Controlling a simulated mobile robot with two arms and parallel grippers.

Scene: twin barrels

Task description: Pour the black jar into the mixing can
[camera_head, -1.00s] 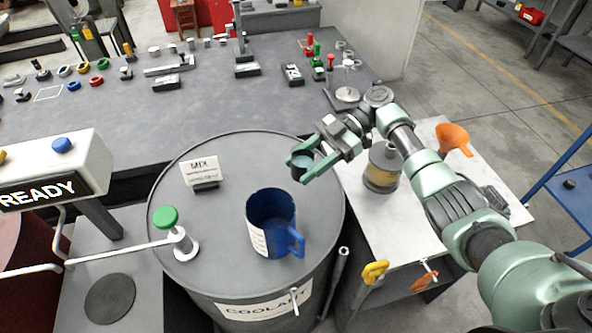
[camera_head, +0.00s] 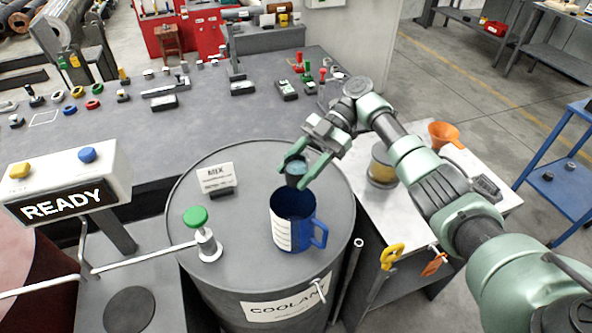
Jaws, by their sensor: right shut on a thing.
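The black jar (camera_head: 296,175) is held upright in my right gripper (camera_head: 304,170), which is shut on it. A blue-grey content shows at the jar's top. The mixing can appears to be the blue can (camera_head: 293,222) with a handle and a white label, standing open on the grey barrel lid (camera_head: 245,255). The jar is above the can's far rim in the picture; the exact height gap cannot be told. My left gripper is not in view.
A MIX sign (camera_head: 216,176) and a green-knobbed valve (camera_head: 203,233) stand on the barrel lid. A READY box (camera_head: 65,185) is at left. A white side table (camera_head: 385,215) holds a yellow-banded container (camera_head: 381,165) and an orange funnel (camera_head: 444,134).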

